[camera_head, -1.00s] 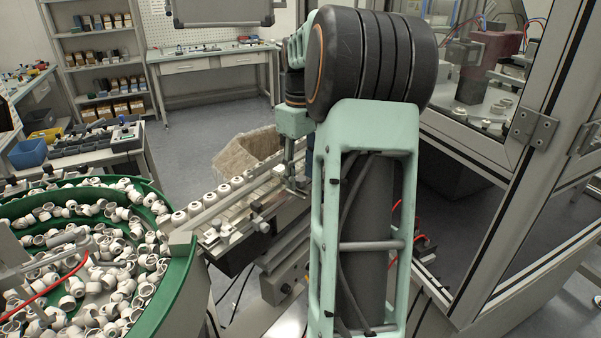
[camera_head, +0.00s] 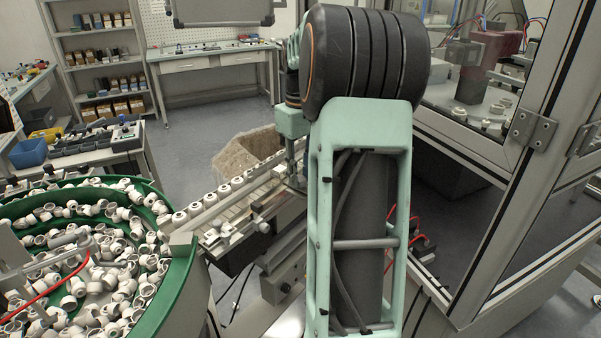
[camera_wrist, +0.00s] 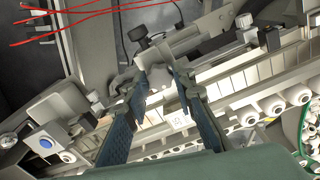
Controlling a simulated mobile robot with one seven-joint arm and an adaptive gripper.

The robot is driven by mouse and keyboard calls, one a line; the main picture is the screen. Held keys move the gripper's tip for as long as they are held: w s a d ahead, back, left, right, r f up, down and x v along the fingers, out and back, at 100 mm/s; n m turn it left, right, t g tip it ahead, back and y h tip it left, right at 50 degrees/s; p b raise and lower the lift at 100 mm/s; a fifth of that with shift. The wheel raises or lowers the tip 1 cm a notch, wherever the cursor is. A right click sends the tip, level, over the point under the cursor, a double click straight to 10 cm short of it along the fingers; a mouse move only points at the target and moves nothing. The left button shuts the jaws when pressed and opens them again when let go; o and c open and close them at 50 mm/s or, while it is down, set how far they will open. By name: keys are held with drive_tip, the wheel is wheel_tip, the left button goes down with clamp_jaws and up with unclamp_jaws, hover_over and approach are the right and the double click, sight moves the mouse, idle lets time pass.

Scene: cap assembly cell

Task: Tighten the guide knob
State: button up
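In the wrist view my gripper (camera_wrist: 162,84) is open, its two dark fingers reaching toward the chute's guide clamp. A pale grey bracket (camera_wrist: 158,62) shows between and beyond the fingertips; I cannot tell whether they touch it. A black knob (camera_wrist: 138,33) on a stem stands just beyond the fingertips, outside the grip. Another knob, pale with a dark part (camera_wrist: 244,21), sits farther right. Which is the guide knob is not clear.
The chute carries a row of white caps (camera_head: 195,208), also in the wrist view (camera_wrist: 272,105). The green feeder bowl (camera_head: 178,290) full of white caps stands left. A framed glass enclosure (camera_head: 480,150) stands right. Red cables (camera_wrist: 80,20) run at the wrist view's upper left.

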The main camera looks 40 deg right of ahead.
sight(300, 178)
drive_tip(key=o, duration=0.4)
wheel_tip(300, 178, up, 12)
drive_tip(key=shift+r, duration=0.1)
idle(0.4)
idle(0.4)
